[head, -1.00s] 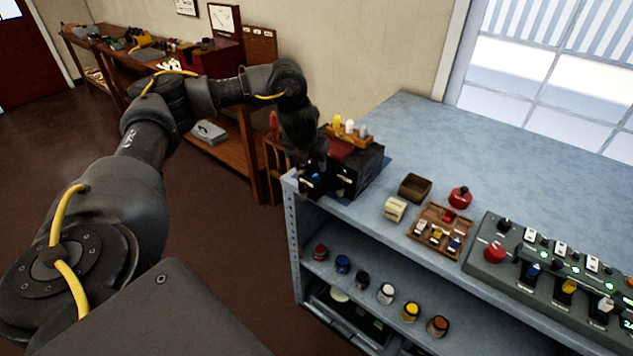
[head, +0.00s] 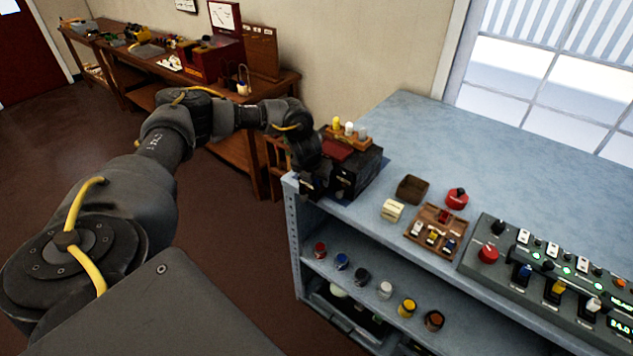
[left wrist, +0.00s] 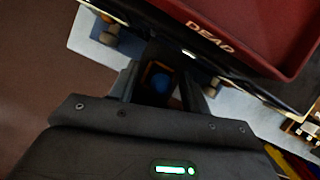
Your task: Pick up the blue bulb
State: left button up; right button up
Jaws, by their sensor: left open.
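The blue bulb (left wrist: 160,84) shows in the left wrist view as a small blue round shape in a dark recess with an orange edge, between my left gripper's fingers. My left gripper (left wrist: 161,88) is open around or just in front of it; I cannot tell whether the fingers touch it. In the head view my left gripper (head: 314,186) is at the left front side of the black box (head: 352,172) on the bench corner. The gripper hides the bulb there. My right gripper is not in view.
The box has a red tray marked DEAD (left wrist: 225,35) on top and a wooden rack (head: 348,133) of small bulbs behind. A brown bin (head: 412,188), a cream block (head: 392,210) and a control panel (head: 540,275) stand to the right. Several coloured jars (head: 385,289) line the shelf below.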

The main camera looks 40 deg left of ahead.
pick_arm(q)
grip_shut()
